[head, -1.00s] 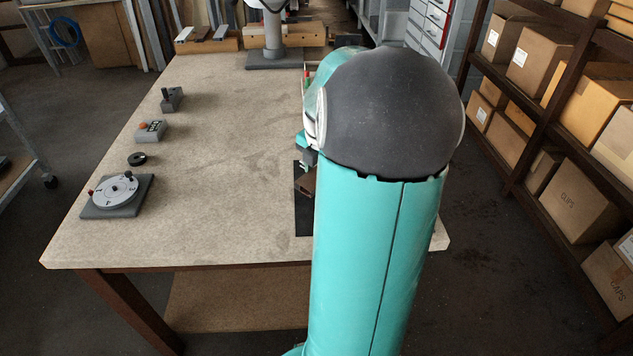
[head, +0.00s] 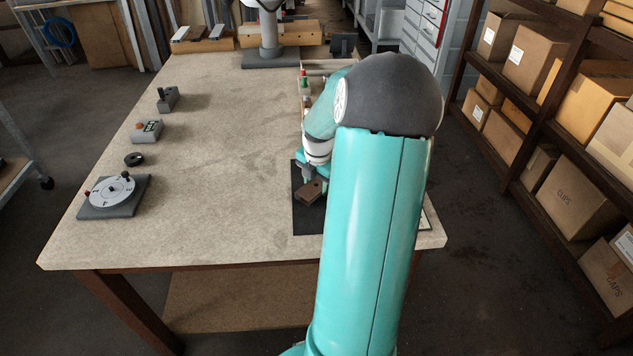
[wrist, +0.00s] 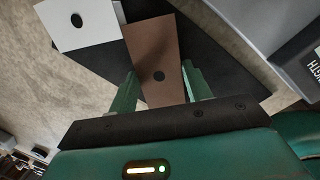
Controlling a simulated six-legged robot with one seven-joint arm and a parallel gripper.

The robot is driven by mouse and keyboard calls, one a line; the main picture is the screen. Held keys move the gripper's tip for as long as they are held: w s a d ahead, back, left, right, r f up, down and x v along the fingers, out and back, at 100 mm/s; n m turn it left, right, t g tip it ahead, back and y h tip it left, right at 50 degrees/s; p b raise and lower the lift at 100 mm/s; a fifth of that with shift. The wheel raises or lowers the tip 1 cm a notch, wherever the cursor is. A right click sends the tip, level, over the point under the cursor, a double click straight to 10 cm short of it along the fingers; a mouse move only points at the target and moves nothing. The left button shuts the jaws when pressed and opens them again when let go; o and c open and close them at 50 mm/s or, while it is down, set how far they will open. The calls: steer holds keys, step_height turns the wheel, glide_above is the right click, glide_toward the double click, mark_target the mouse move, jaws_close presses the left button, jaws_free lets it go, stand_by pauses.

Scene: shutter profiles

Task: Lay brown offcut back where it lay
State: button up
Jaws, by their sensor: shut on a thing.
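The brown offcut (head: 311,194) is a flat brown piece with a small dark hole. It is over the dark mat (head: 303,222) near the front right of the table. In the wrist view the brown offcut (wrist: 154,52) sits between the two green fingers of my gripper (wrist: 159,88), which is shut on it. A white piece with a dark hole (wrist: 80,22) lies beside it on the left and touches or overlaps the mat. I cannot tell whether the offcut touches the mat. In the head view my arm hides part of the mat and most of my gripper (head: 311,178).
A grey dial plate (head: 113,196), a black ring (head: 134,160), a small box with an orange button (head: 147,131) and a lever block (head: 168,99) stand along the table's left. The middle of the table is clear. A grey block (wrist: 250,30) stands at the wrist view's upper right.

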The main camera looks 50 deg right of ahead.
mark_target(318, 190)
steer(key=o, duration=1.1)
steer(key=shift+f, duration=0.1)
steer(key=r, duration=0.4)
steer(key=s+r, duration=0.1)
steer(key=r, duration=0.3)
steer(key=a+r, duration=0.1)
steer(key=r, duration=0.3)
steer(key=shift+s+a+r, duration=0.1)
steer(key=shift+s, duration=0.05)
steer(key=w+a+r+m+t+h, duration=0.1)
steer(key=w+a+r+m, duration=0.2)
steer(key=a, duration=0.8)
steer(key=a+r+m, duration=0.4)
steer(key=a, duration=0.6)
steer(key=shift+s+a+r+m+t+y, duration=0.1)
steer(key=shift+s+a+m+t+y, duration=0.35)
steer(key=shift+s+a+m, duration=1.95)
steer(key=shift+s+a+r+m+t+y, duration=0.25)
steer(key=shift+s+a+m+t, duration=0.65)
steer(key=shift+a, duration=3.05)
steer(key=shift+s+a+m+t+y, duration=0.35)
steer(key=shift+s+a+m, duration=0.85)
steer(key=shift+a+m, duration=1.4)
steer(key=shift+a+n, duration=0.55)
steer(key=shift+n, duration=0.05)
